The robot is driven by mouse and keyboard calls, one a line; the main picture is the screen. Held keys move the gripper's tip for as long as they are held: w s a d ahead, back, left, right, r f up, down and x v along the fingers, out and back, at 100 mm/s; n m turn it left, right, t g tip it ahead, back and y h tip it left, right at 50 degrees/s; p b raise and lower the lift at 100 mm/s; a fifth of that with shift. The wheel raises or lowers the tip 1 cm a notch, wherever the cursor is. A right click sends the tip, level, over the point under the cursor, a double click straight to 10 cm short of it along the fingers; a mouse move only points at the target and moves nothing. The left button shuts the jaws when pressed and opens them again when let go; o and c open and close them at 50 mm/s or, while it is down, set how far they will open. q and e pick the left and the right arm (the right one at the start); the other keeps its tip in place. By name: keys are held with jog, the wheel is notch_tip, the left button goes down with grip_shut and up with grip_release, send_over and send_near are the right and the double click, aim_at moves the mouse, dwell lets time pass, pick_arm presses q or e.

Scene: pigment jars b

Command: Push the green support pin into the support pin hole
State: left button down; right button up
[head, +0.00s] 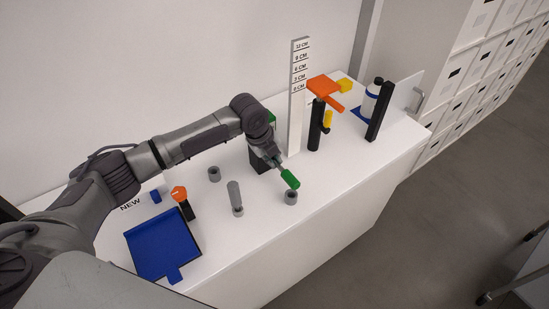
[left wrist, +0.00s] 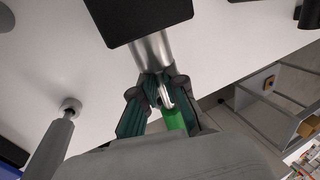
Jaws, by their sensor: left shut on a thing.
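The green support pin (head: 291,180) is held at a slant in my left gripper (head: 282,168), over the white bench. In the left wrist view the green pin (left wrist: 174,120) shows between the fingers of my left gripper (left wrist: 160,95), partly covered by them. A short grey hollow cylinder (head: 291,198) stands just below the pin's lower end in the head view; I cannot tell whether they touch. Another short grey hollow cylinder (head: 214,174) stands to the left, open at the top. None is marked as the support pin hole. My right gripper is not in view.
A grey rod (head: 234,193) stands in a third grey cylinder (head: 238,211). A blue tray (head: 163,243) lies at the front left.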

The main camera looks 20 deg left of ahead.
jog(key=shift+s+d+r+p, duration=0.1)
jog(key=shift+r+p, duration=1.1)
jog(key=shift+p, duration=0.05)
dwell(3.8)
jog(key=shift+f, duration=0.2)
dwell(0.4)
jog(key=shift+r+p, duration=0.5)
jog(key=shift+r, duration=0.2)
dwell(1.6)
